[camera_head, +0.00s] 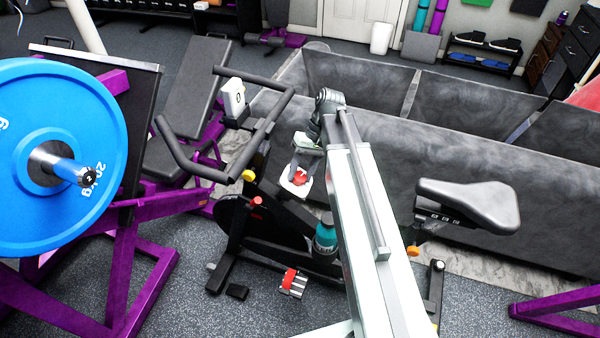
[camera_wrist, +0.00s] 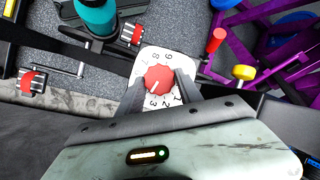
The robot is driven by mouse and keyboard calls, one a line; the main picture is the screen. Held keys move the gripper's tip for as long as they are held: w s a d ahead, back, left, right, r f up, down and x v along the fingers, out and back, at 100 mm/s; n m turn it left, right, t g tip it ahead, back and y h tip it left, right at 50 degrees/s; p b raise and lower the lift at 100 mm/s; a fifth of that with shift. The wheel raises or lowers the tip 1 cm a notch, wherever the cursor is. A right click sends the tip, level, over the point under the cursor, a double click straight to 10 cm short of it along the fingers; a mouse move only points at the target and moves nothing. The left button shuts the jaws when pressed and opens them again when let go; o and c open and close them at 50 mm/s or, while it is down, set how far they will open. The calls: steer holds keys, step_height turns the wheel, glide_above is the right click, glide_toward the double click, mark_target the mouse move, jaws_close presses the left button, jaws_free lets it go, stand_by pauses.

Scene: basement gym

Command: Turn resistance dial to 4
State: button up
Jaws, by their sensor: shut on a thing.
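The resistance dial is a red scalloped knob (camera_wrist: 158,79) on a white plate with black numbers, mounted on the exercise bike. My gripper (camera_wrist: 160,88) has its two dark fingers on either side of the knob and is shut on it. A short white mark on the knob points down and slightly left in the wrist view, roughly toward the 3. The fingers hide some numbers at the sides. In the head view the red knob (camera_head: 299,179) shows below my gripper (camera_head: 303,168), too small there to read.
The bike's handlebar (camera_head: 190,168) is left of my arm and its saddle (camera_head: 470,202) is right. A teal bottle (camera_head: 326,236) sits below the dial. A red lever (camera_wrist: 216,40) and yellow knob (camera_wrist: 244,72) are near the plate. A blue weight plate (camera_head: 95,115) stands left.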

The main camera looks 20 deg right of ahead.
steer(key=o, duration=1.4)
steer(key=shift+c, duration=0.2)
steer(key=p+v, duration=0.7)
steer(key=shift+w+r, duration=0.15)
steer(key=shift+r, duration=0.2)
steer(key=shift+d, duration=0.1)
